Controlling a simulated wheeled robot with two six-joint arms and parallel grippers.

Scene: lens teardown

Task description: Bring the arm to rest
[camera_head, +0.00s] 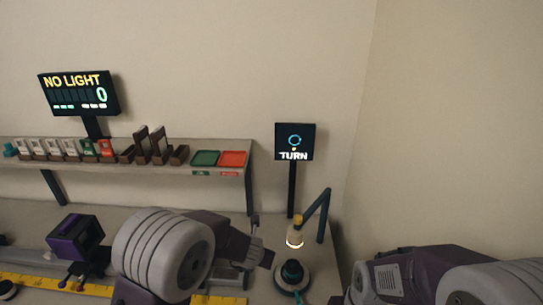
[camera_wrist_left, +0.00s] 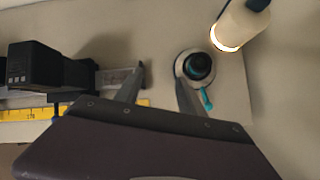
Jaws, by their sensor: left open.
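My left arm comes in from the lower left in the head view, a grey ribbed joint with a dark purple link. My left gripper (camera_head: 261,243) is over the bench, left of the small lamp (camera_head: 295,232). In the left wrist view my left gripper (camera_wrist_left: 161,77) has its two fingers spread, with only bare bench between the tips. The right finger is close in the picture to a round holder (camera_wrist_left: 195,66) with a dark lens-like top and teal lever; I cannot tell whether they touch. My right arm shows at the lower right; its gripper is out of view.
The round holder (camera_head: 291,276) stands below the lit lamp. A purple-black box (camera_head: 75,238) stands near a yellow scale strip (camera_head: 96,289). Behind are a shelf (camera_head: 222,146) with cards and trays, a "NO LIGHT" display (camera_head: 78,92) and a "TURN" sign (camera_head: 295,142).

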